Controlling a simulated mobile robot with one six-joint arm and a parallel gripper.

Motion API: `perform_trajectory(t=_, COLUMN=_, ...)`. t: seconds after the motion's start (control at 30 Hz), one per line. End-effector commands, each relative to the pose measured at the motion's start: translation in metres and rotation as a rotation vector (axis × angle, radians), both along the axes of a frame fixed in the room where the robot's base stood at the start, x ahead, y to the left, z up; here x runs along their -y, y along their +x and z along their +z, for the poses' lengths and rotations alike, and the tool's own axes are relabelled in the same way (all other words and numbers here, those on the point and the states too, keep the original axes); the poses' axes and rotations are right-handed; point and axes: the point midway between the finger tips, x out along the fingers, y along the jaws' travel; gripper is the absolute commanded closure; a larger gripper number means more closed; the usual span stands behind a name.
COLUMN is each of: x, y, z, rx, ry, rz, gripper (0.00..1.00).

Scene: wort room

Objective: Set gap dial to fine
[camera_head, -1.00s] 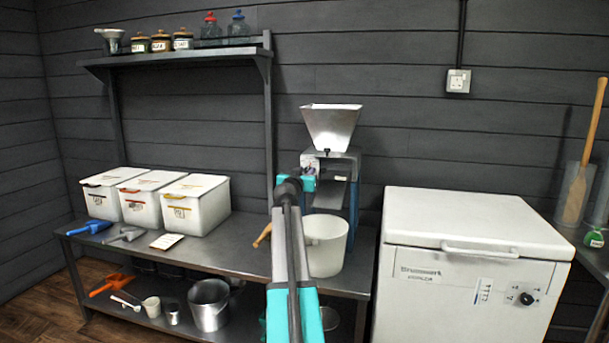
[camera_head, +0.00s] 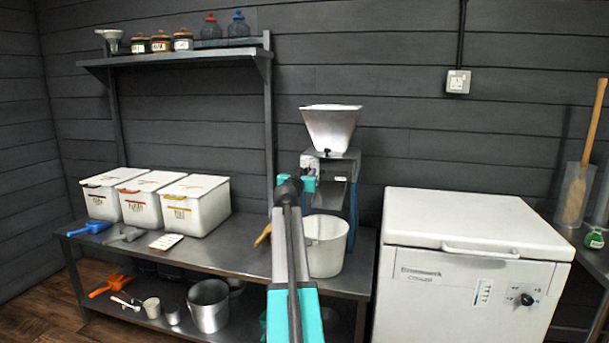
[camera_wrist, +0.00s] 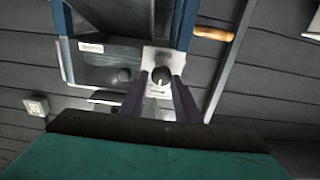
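The mill (camera_head: 333,170), with a metal hopper on top, stands at the right end of the steel bench. In the wrist view the gap dial is a small dark round knob (camera_wrist: 160,75) on a pale plate (camera_wrist: 164,56) with small lettering, too blurred to read. A light mark shows on the knob's lower part in that view. My gripper (camera_wrist: 161,84) faces the plate with its two dark fingers apart, one on each side of the knob. I cannot tell whether the fingers touch it. In the head view my gripper (camera_head: 308,172) is at the mill's front left, and the dial is too small to make out.
A white bucket (camera_head: 327,245) stands in front of the mill. White lidded bins (camera_head: 195,208) and scoops are at the left of the bench (camera_head: 225,252). A white chest cooler (camera_head: 470,285) stands close on the right. A shelf with jars (camera_head: 185,55) is above.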

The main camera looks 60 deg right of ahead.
Motion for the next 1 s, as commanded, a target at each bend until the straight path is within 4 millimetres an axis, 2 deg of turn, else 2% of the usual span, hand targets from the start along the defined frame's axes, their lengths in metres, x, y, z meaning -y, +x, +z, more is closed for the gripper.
perform_trajectory(t=0.03, x=0.005, y=-0.006, z=0.0, rx=-0.002, ry=0.001, rz=-0.011, gripper=0.64)
perform_trajectory(t=0.1, x=0.004, y=-0.005, z=0.0, rx=-0.002, ry=0.001, rz=-0.01, gripper=0.56)
perform_trajectory(t=0.57, x=-0.003, y=-0.003, z=-0.001, rx=0.001, ry=0.001, rz=-0.002, gripper=0.56)
perform_trajectory(t=1.0, x=-0.037, y=-0.015, z=0.0, rx=0.001, ry=0.001, rz=-0.002, gripper=0.56)
